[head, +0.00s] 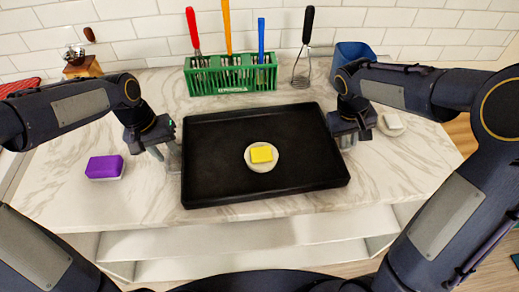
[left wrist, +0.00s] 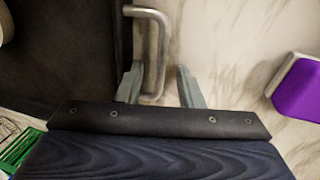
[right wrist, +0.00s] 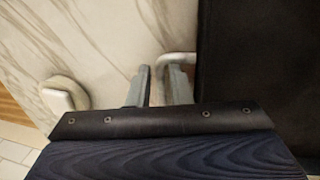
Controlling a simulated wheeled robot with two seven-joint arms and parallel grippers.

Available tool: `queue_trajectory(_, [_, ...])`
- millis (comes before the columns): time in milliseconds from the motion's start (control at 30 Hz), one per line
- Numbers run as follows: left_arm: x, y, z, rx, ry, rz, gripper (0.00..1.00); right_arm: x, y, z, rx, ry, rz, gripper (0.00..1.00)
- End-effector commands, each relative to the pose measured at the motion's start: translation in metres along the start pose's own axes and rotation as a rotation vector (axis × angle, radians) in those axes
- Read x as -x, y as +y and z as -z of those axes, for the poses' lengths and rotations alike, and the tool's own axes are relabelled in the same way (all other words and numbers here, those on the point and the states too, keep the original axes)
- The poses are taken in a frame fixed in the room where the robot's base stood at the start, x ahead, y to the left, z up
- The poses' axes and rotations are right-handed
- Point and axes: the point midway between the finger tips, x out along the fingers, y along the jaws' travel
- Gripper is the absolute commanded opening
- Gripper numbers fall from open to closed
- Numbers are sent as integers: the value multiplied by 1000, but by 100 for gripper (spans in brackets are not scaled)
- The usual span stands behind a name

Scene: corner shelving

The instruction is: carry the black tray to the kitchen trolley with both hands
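The black tray (head: 215,165) lies flat on the marble counter, with a metal handle on each short side. A round white dish (head: 250,166) with a yellow block (head: 261,154) on it rests in the tray. My left gripper (head: 168,157) is open at the tray's left side; in the left wrist view its fingers (left wrist: 160,82) stand apart on either side of the left handle (left wrist: 162,42). My right gripper (head: 348,140) is at the tray's right side; in the right wrist view its fingers (right wrist: 160,82) are close together on the right handle (right wrist: 178,58), which they partly hide. The kitchen trolley is not recognisable.
A green rack (head: 231,76) with several colourful-handled utensils stands behind the tray against the tiled wall. A blue container (head: 349,56) is at the back right. A purple-and-white sponge (head: 105,167) lies left, a small white object (head: 392,121) right. A wooden grinder (head: 84,66) stands back left.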

Motion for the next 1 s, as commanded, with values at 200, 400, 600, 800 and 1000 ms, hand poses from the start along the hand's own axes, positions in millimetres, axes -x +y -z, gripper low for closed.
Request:
queue_trajectory(200, [0,0,0,0,0,0,33,-1,0,0,0,0,0,19])
queue_trajectory(400, [0,0,0,0,0,0,12,0,0,0,0,0,0,0])
queue_trajectory(600, [0,0,0,0,0,0,0,0,0,0,0,0,0,0])
queue_trajectory(800, [0,0,0,0,0,0,0,0,0,0,0,0,0,0])
queue_trajectory(1000, [4,1,0,-1,3,-1,0,4,1,0,0,3,0,0])
